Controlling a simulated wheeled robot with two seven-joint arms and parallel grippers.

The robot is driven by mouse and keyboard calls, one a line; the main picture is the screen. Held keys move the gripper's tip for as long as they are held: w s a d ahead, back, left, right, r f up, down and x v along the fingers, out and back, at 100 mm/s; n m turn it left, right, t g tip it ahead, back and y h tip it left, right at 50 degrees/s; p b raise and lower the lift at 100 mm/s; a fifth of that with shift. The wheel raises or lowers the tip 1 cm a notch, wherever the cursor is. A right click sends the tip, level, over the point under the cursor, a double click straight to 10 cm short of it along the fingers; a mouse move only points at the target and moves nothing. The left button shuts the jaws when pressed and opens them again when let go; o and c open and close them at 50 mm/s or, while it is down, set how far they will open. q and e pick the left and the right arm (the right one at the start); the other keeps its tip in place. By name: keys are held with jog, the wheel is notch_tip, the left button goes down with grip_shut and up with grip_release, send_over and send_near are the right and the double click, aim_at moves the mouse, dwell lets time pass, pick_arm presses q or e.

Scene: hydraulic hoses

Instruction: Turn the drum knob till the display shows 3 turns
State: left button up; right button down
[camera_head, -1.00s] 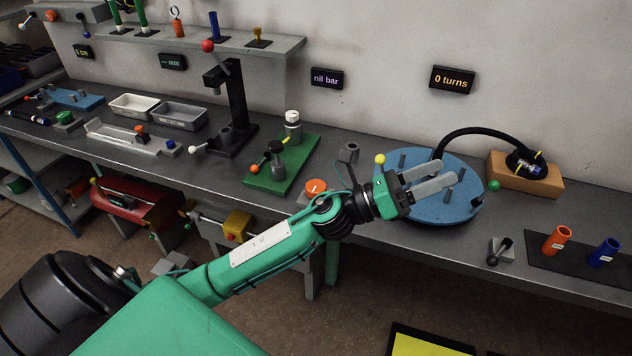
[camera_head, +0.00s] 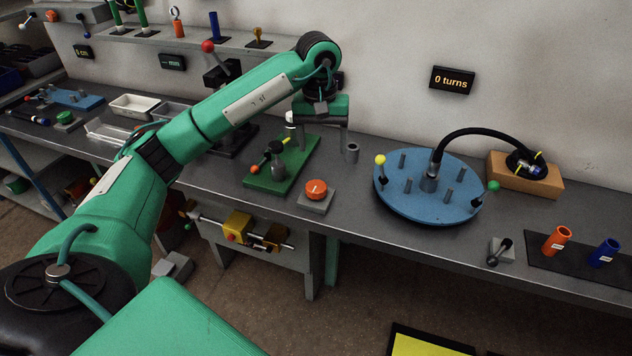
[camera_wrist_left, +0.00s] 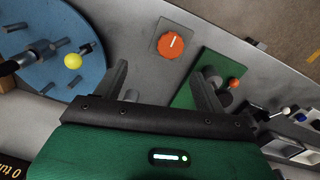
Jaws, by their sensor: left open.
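The blue round drum (camera_head: 428,211) lies on the bench, with several grey pegs, a yellow ball knob (camera_head: 380,160) at its left rim and a green ball knob (camera_head: 493,185) at its right. In the left wrist view, the yellow knob (camera_wrist_left: 73,61) shows on the drum (camera_wrist_left: 45,72) at upper left. The display (camera_head: 452,80) on the wall reads "0 turns". My left gripper (camera_head: 320,138) points down, open and empty, above the bench left of the drum, apart from the knobs. In the wrist view, nothing is between its fingers (camera_wrist_left: 162,86). My right gripper is out of view.
An orange dial (camera_head: 316,188) on a grey block and a green plate (camera_head: 268,181) with a lever stand near my gripper. A black hose arches from the drum to a tan block (camera_head: 497,177). Orange (camera_head: 556,240) and blue (camera_head: 605,252) tubes stand at right.

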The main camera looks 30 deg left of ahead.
aim_at(316, 186)
pick_arm(q)
jog(key=shift+y, duration=0.3)
jog(key=f, duration=0.4)
jog(key=a+f+p, duration=0.1)
jog(key=f, duration=0.3)
jog(key=f+p, duration=0.1)
jog(key=f, duration=0.3)
jog(key=shift+s+a, duration=0.1)
jog(key=shift+a, duration=0.15)
jog(key=shift+f, duration=0.55)
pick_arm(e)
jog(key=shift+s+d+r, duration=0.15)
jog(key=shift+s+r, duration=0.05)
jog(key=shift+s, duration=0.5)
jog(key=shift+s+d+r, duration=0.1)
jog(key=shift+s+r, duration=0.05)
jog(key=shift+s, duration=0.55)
pick_arm(q)
jog(key=c, duration=1)
